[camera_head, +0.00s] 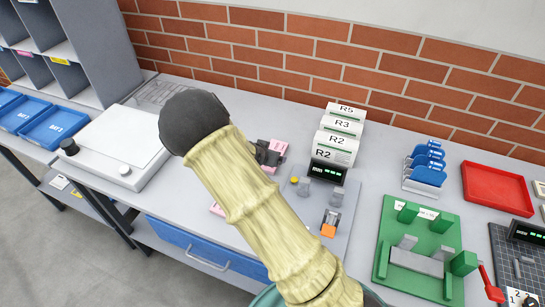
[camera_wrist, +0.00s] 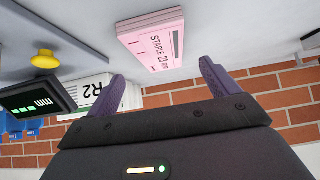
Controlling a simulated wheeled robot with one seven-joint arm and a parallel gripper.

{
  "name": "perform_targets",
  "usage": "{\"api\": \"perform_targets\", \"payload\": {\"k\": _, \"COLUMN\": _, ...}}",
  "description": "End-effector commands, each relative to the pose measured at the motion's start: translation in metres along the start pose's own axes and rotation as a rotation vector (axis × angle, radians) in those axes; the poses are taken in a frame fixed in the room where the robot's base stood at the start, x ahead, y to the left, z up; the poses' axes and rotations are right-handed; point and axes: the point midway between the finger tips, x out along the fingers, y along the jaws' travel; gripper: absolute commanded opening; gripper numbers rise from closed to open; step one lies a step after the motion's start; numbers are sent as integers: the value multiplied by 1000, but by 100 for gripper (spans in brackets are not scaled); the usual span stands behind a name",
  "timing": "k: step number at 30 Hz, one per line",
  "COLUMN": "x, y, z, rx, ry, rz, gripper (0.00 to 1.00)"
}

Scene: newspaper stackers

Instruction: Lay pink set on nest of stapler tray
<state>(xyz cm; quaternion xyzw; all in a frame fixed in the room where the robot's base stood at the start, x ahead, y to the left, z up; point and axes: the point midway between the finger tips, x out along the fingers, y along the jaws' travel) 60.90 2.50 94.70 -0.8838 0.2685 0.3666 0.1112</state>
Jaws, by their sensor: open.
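A pink block (camera_wrist: 152,38) marked "STAPLE 21 mm" lies on the grey surface in the wrist view, ahead of my fingers and apart from them. In the head view a pink piece (camera_head: 278,146) shows beside my dark gripper (camera_head: 264,154), which my arm partly hides. More pink (camera_head: 216,208) shows at the left edge of my arm. My gripper (camera_wrist: 160,84) is open, with nothing between its two purple fingers. A grey board (camera_head: 345,195) right of my arm carries small grey fixtures and an orange-ended piece (camera_head: 330,224). I cannot tell which part is the nest.
A black display (camera_head: 328,172) and yellow button (camera_head: 295,180) stand close right of my arm. White R-marked blocks (camera_head: 338,148) stand behind. A green fixture (camera_head: 420,245), blue rack (camera_head: 426,165) and red tray (camera_head: 495,188) lie right. A white machine (camera_head: 112,148) stands left.

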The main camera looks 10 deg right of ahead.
Motion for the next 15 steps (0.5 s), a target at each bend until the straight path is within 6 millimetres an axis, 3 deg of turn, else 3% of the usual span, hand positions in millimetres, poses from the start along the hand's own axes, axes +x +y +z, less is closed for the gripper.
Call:
{"api": "perform_targets", "payload": {"k": 8, "x": 0, "y": -1, "z": 0, "rx": -1, "ry": 0, "rz": -1, "gripper": 87}}
{"api": "perform_targets", "payload": {"k": 15, "x": 26, "y": -1, "z": 1, "rx": 0, "ry": -1, "rz": 2, "gripper": 87}}
